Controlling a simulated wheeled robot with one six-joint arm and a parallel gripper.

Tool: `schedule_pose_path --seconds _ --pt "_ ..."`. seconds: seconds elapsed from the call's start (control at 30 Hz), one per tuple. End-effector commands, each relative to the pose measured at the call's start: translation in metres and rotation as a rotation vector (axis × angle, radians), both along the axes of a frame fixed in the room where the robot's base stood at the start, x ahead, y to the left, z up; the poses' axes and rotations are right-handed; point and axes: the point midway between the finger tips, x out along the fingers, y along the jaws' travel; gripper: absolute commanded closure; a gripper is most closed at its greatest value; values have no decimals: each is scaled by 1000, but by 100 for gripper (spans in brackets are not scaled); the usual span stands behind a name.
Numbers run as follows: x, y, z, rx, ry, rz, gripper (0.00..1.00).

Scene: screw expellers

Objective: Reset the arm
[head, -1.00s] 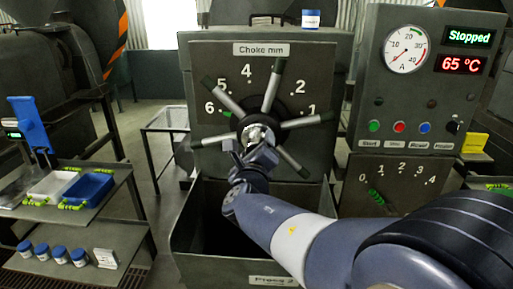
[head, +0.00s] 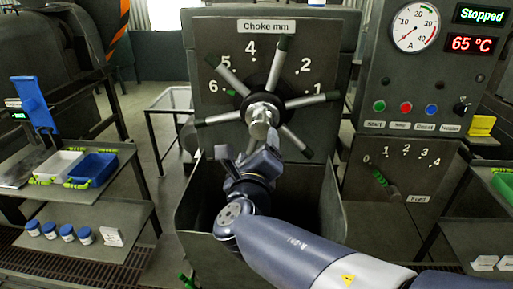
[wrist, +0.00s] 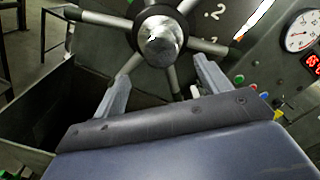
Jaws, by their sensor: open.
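My gripper (head: 246,155) is open and empty in front of the press, just below the hub of the choke handwheel (head: 262,112). In the wrist view its two fingers (wrist: 160,90) stand apart, with the handwheel's metal hub (wrist: 160,40) ahead of them and nothing between them. The handwheel has several spokes with dark grips and sits on a dial panel marked "Choke mm" (head: 253,26). The forearm comes in from the lower right. I cannot tell the exact gap between the fingertips and the hub.
A dark open bin (head: 190,215) stands below the wheel, under the gripper. A control panel (head: 450,80) at right reads "Stopped" and 65 °C. A feed lever (head: 385,184) sits below it. At left, a shelf unit holds a blue tray (head: 93,168) and several jars (head: 67,232).

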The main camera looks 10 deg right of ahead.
Motion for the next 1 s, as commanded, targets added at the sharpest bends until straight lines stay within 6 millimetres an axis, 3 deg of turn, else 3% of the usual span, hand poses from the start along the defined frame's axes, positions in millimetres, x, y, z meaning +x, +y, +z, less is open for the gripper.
schedule_pose_path --seconds 0.27,0.7,1.0 --pt "15 -5 0 -1 0 -4 28" --pt "83 -28 1 -1 2 -3 28" --pt "104 -34 0 9 -4 1 28"
